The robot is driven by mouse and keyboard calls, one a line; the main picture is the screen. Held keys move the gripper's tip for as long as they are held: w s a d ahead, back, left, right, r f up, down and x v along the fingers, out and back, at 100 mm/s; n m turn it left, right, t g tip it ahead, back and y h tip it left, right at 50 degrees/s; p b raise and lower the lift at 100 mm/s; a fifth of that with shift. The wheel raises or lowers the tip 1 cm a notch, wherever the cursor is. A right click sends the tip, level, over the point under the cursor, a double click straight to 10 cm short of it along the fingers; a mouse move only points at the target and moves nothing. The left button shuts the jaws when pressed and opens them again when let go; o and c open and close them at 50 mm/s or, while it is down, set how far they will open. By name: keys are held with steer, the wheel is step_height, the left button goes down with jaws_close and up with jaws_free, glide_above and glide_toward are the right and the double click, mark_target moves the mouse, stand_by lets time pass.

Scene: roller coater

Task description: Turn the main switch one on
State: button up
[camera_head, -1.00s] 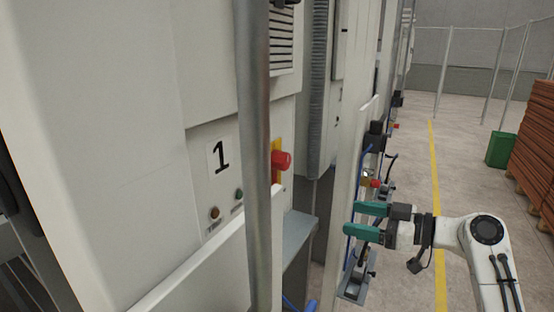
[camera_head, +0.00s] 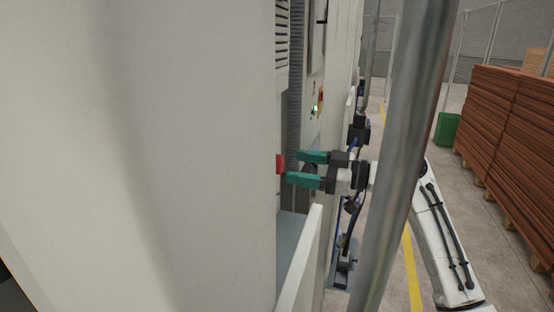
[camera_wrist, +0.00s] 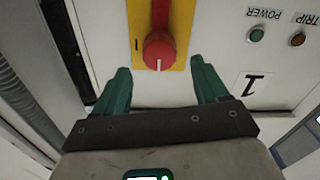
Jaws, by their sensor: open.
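The main switch one is a red rotary knob (camera_wrist: 159,50) with a white mark, on a yellow plate (camera_wrist: 181,32) on the machine's panel. In the head view only a bit of the red knob (camera_head: 280,164) shows past the edge of the white machine side. My gripper (camera_head: 295,168) has green fingers, which are open and point left at the knob. In the wrist view my gripper (camera_wrist: 160,68) has one finger on each side of the knob's near end, with gaps visible. I cannot tell whether the tips are level with the knob in depth.
A "1" label (camera_wrist: 252,84), a green POWER lamp (camera_wrist: 257,34) and an orange TRIP lamp (camera_wrist: 297,39) sit beside the switch, upside down in the wrist view. A metal post (camera_head: 410,130) stands before my arm. Stacked brown boards (camera_head: 510,120) and a green bin (camera_head: 447,129) are at right.

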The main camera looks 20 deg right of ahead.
mark_target(282, 164)
steer(key=p+x, duration=0.1)
steer(key=x, duration=0.4)
steer(key=shift+w+a, duration=0.25)
steer(key=shift+a, duration=0.05)
steer(key=c, duration=1)
